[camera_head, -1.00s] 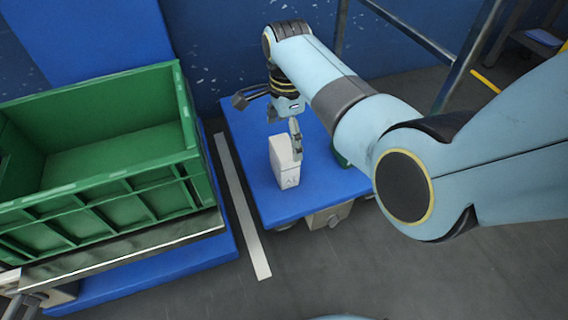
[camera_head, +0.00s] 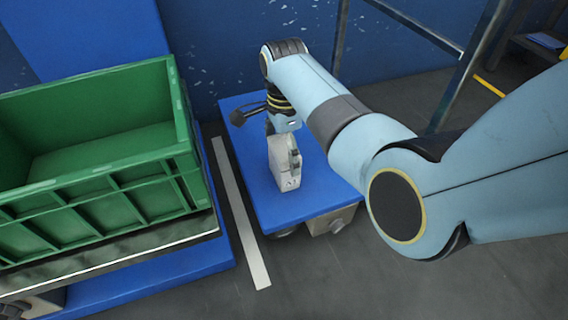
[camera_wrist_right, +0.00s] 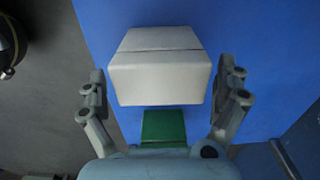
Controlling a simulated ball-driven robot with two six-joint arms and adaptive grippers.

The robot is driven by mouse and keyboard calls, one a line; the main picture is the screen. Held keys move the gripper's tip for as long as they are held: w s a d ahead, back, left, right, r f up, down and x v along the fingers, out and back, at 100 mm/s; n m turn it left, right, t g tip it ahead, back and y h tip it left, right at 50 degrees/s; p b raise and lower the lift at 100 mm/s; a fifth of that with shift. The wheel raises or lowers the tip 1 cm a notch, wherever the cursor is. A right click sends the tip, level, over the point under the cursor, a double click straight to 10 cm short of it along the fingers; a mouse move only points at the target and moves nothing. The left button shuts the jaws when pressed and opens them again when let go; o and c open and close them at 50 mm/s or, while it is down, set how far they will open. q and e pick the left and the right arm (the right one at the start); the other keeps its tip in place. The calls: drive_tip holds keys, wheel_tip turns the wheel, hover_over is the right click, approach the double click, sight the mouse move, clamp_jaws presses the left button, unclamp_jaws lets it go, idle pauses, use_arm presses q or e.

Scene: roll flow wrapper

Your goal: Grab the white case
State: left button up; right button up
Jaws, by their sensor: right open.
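The white case (camera_head: 284,168) stands upright on a blue platform (camera_head: 325,200) in the head view. In the right wrist view the white case (camera_wrist_right: 160,70) lies between the two fingers. My right gripper (camera_wrist_right: 165,100) is open, one finger on each side of the case, with a gap visible at both sides. In the head view my right gripper (camera_head: 283,138) is at the case and partly hidden behind it. My left gripper is not in view.
A large green crate (camera_head: 95,205) stands left on a blue base. A green item (camera_wrist_right: 163,125) shows beside the case in the wrist view. A white strip (camera_head: 240,210) marks the floor between crate and platform. A metal frame stands at the upper right.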

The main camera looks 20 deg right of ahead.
drive_tip(key=c, duration=1.1)
drive_tip(key=shift+r, duration=0.15)
